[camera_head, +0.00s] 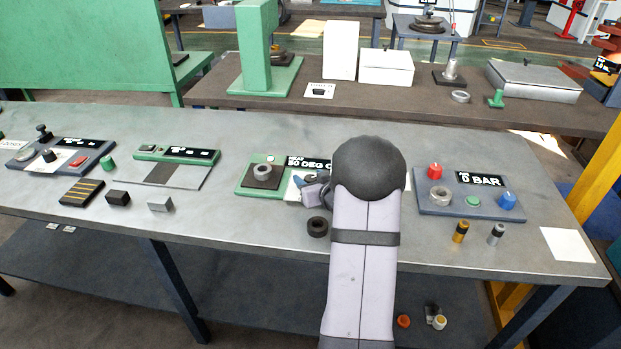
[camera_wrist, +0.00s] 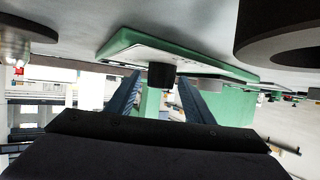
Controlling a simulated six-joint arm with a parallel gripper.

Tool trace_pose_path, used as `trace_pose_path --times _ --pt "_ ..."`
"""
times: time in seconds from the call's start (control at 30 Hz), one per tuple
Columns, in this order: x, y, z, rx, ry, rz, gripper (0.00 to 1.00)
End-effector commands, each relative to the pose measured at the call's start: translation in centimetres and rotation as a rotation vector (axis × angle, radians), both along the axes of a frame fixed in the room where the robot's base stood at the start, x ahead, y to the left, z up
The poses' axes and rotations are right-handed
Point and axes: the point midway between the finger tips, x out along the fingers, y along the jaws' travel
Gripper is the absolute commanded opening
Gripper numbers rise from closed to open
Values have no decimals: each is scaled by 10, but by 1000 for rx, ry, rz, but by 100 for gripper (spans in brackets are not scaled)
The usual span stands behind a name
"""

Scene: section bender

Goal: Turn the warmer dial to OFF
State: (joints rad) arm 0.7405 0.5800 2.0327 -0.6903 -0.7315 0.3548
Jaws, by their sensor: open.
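The warmer is a green panel (camera_head: 245,189) in the middle of the bench, with a black display (camera_head: 297,162) that reads 50 DEG C, partly covered by my arm. A black dial (camera_wrist: 161,76) stands on its white plate in the wrist view; the head view hides the dial behind my arm and gripper. My gripper (camera_head: 314,188) is low over the right part of the panel. In the wrist view its two blue fingers (camera_wrist: 160,92) are apart, one on each side of the dial. I cannot tell whether they touch it. The dial's setting is not readable.
A grey ring (camera_head: 262,171) sits on the warmer's dark pad. A loose black ring (camera_head: 317,227) lies just in front, large in the wrist view (camera_wrist: 250,57). A blue-grey panel (camera_head: 437,207) reading 0 BAR stands right, other panels left.

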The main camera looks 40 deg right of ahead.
Motion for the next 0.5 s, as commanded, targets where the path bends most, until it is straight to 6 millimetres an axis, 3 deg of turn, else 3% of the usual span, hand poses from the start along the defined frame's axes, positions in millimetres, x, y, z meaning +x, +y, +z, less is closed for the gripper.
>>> trace_pose_path --times 0.03,0.17,0.2,0.5 --pt "0 0 0 0 0 0 40" --pt "0 0 0 0 0 0 9" --pt "0 0 0 0 0 0 7" --pt "-1 -1 1 0 2 20 7"
